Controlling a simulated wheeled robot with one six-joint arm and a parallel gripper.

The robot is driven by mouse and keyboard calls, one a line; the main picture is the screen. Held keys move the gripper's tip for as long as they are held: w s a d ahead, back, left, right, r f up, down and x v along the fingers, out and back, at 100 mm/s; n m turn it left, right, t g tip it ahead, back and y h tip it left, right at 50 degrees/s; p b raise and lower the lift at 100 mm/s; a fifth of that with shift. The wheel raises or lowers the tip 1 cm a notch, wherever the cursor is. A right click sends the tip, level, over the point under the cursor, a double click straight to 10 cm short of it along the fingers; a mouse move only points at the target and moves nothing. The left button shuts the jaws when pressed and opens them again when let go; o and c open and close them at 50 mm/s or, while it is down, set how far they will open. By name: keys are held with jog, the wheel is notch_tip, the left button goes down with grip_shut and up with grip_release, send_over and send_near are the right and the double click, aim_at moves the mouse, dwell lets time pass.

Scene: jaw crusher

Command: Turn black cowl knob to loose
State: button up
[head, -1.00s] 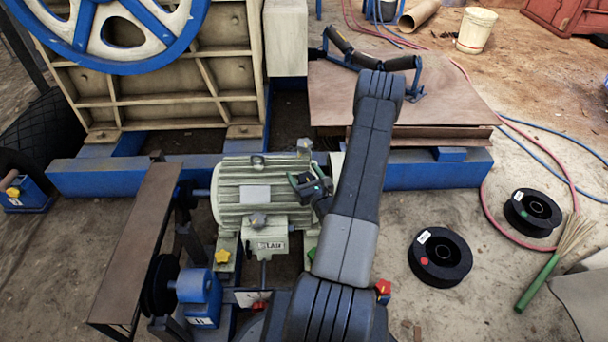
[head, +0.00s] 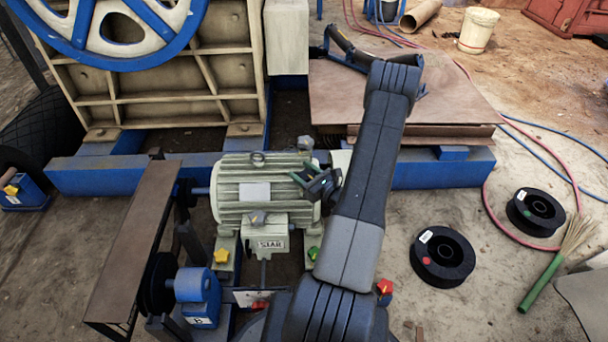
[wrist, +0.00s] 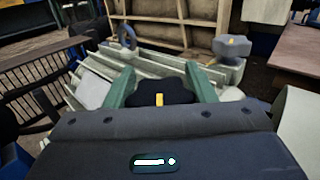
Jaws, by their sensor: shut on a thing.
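The black cowl knob (wrist: 175,91) shows in the wrist view, lobed, with a yellow mark pointing up the picture. My gripper (wrist: 162,88) has its green fingers on either side of the knob and is shut on it. In the head view my gripper (head: 304,176) is at the right end of the pale green ribbed motor (head: 240,205). There I cannot tell the knob apart from the dark gripper. My gripper's body hides the knob's lower part in the wrist view.
A grey knob (head: 305,143) stands on the motor's far right corner. Another grey knob (head: 258,218), a yellow knob (head: 222,256) and a green knob (head: 313,253) are nearby. A blue beam (head: 430,172) runs behind. Black spools (head: 441,256) lie on open ground at right.

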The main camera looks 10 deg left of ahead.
jog(key=n+g+y, duration=0.1)
jog(key=n+g, duration=0.1)
jog(key=n+g+y+b, duration=0.1)
jog(key=g, duration=0.2)
jog(key=n+g+y, duration=0.1)
jog(key=n+g, duration=0.1)
jog(key=g, duration=0.1)
jog(key=shift+s+a+n, duration=0.15)
jog(key=shift+s+n, duration=0.15)
jog(key=shift+s, duration=0.1)
jog(key=o, duration=1)
jog(key=d, duration=0.4)
jog(key=s+d+p, duration=0.1)
jog(key=d, duration=0.4)
jog(key=d+p, duration=0.1)
jog(key=d, duration=0.3)
jog(key=shift+s+d, duration=0.35)
jog(key=shift+s, duration=0.05)
jog(key=shift+a, duration=0.1)
jog(key=a, duration=0.4)
jog(key=w+a+b, duration=0.1)
jog(key=a, duration=0.4)
jog(key=a+b, duration=0.1)
jog(key=a, duration=0.3)
jog(key=shift+w+a, duration=0.3)
jog(key=shift+w, duration=0.05)
